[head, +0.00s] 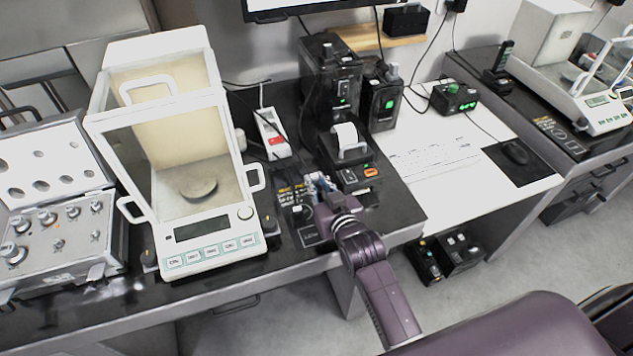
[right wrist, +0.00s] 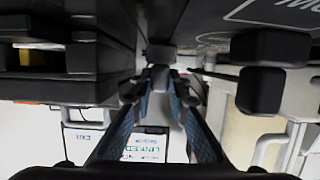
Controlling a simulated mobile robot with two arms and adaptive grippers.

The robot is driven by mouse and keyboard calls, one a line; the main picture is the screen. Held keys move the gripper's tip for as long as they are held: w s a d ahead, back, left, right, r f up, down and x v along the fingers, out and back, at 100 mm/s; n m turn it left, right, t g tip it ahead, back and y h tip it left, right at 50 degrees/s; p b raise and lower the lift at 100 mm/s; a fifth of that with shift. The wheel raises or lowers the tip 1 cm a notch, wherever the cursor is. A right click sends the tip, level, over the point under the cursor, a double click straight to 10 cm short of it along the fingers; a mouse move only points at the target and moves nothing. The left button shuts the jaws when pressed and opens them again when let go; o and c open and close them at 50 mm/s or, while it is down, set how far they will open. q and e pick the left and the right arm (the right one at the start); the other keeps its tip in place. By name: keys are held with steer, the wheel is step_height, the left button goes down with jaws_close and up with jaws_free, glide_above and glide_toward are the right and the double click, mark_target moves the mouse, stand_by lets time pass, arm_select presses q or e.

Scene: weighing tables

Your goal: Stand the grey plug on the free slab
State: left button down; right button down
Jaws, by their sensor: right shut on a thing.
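My right gripper (head: 318,184) is over the black table just right of the white balance. In the right wrist view its blue-sided fingers (right wrist: 160,88) close on a small grey piece, the grey plug (right wrist: 161,53). The plug is mostly hidden by the gripper in the head view, and I cannot tell whether it touches the surface. A dark flat patch with a white outline (head: 310,235) lies in front of the gripper near the table edge. I cannot tell for sure which patch is the free slab. My left gripper is not in view.
The white balance (head: 208,230) with its glass case stands left of the gripper. A small printer (head: 349,145) and black devices (head: 331,75) stand behind it. A case of weights (head: 60,225) is at far left. White paper (head: 430,150) lies to the right.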

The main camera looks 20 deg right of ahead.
steer(key=shift+f, duration=0.1)
steer(key=c, duration=1.8)
jaws_free()
steer(key=shift+c, duration=0.2)
steer(key=v, duration=1.2)
steer(key=shift+r+b, duration=0.2)
steer(key=shift+b, duration=0.15)
